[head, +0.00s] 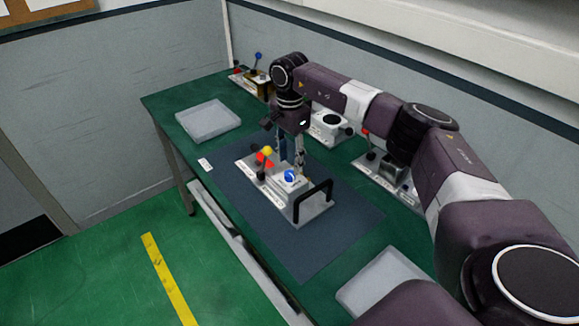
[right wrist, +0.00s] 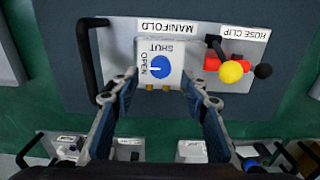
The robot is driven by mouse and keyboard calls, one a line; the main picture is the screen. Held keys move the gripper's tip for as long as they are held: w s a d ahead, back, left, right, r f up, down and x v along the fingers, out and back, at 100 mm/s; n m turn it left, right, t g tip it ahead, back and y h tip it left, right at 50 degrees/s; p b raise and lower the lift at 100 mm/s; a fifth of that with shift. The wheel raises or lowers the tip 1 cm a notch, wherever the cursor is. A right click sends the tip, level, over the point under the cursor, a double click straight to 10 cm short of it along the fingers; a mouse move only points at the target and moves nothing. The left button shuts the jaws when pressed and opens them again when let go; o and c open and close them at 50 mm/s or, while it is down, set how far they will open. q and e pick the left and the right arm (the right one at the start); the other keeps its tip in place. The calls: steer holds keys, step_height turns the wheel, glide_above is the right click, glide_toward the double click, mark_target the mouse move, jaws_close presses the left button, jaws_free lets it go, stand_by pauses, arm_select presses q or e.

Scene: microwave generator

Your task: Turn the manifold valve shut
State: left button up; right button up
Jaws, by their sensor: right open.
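The manifold valve is a round blue knob (right wrist: 160,67) on a pale block marked SHUT and OPEN (right wrist: 180,80). It also shows in the head view (head: 290,176), on a metal plate on the dark mat. A short white mark on the knob appears to point toward OPEN in the right wrist view. My right gripper (head: 291,161) points down above the block. In the right wrist view its open fingers (right wrist: 159,88) sit either side of the knob's line, with nothing between them; contact cannot be told. My left gripper is not in view.
The same plate carries a black handle (head: 316,201) and a red hose clip with a yellow ball (right wrist: 231,72). Grey trays stand at the back left (head: 207,121) and front right (head: 385,280). Other fixtures line the bench's wall side. The mat's front is clear.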

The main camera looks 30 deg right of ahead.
mark_target(290, 173)
steer(key=shift+f+p, duration=0.55)
steer(key=shift+f, duration=1.65)
steer(key=shift+c, duration=0.6)
jaws_close()
